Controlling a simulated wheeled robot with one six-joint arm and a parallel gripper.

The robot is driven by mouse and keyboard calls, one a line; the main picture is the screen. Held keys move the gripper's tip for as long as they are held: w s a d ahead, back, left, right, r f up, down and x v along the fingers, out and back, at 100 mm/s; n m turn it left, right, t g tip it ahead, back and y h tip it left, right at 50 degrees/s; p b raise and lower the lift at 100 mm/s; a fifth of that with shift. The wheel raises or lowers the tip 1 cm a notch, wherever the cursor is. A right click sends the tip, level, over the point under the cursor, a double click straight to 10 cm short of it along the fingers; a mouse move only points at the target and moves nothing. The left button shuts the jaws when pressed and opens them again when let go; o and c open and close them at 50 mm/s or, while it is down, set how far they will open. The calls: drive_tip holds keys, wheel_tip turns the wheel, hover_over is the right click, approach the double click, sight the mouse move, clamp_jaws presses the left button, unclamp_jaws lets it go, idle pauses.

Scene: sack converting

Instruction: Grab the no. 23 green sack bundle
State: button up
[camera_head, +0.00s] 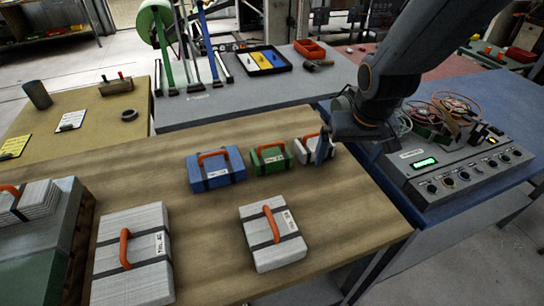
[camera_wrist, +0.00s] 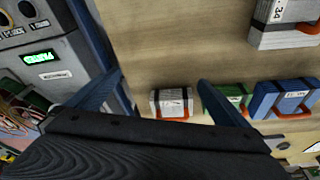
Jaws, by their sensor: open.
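A small green sack bundle (camera_head: 270,158) with an orange handle, dark straps and a white label lies on the wooden table, between a blue bundle and a small white bundle. In the wrist view the green bundle (camera_wrist: 238,92) is partly hidden by a blue finger. Its number is too small to read. My gripper (camera_head: 324,148) is open and empty, above the table's right part by the small white bundle (camera_head: 304,156). In the wrist view that white bundle (camera_wrist: 171,103) shows between the fingers of my gripper (camera_wrist: 159,80), with the green one to its right.
The blue bundle (camera_head: 217,171) sits close to the left of the green one. Larger white bundles (camera_head: 277,250) (camera_head: 133,270) lie toward the front. A control box (camera_head: 455,170) with a green display stands at the right. Bare wood (camera_head: 190,230) lies between the bundles.

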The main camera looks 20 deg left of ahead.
sight(272, 156)
drive_tip(key=a+n, duration=0.1)
drive_tip(key=a, duration=0.5)
drive_tip(key=a+n+y, duration=0.1)
drive_tip(key=a, duration=0.5)
drive_tip(key=s+a+f+n, duration=0.1)
drive_tip(key=a, duration=0.5)
drive_tip(key=shift+a+y+p, duration=0.2)
drive_tip(key=shift+y+p, duration=0.1)
drive_tip(key=shift+p, duration=0.1)
drive_tip(key=shift+t, duration=0.3)
drive_tip(key=shift+p+x, duration=0.7)
drive_tip(key=shift+x, duration=3)
drive_tip(key=shift+s+d+f, duration=0.1)
drive_tip(key=shift+s+d, duration=0.05)
drive_tip(key=shift+c, duration=0.3)
drive_tip(key=c, duration=0.9)
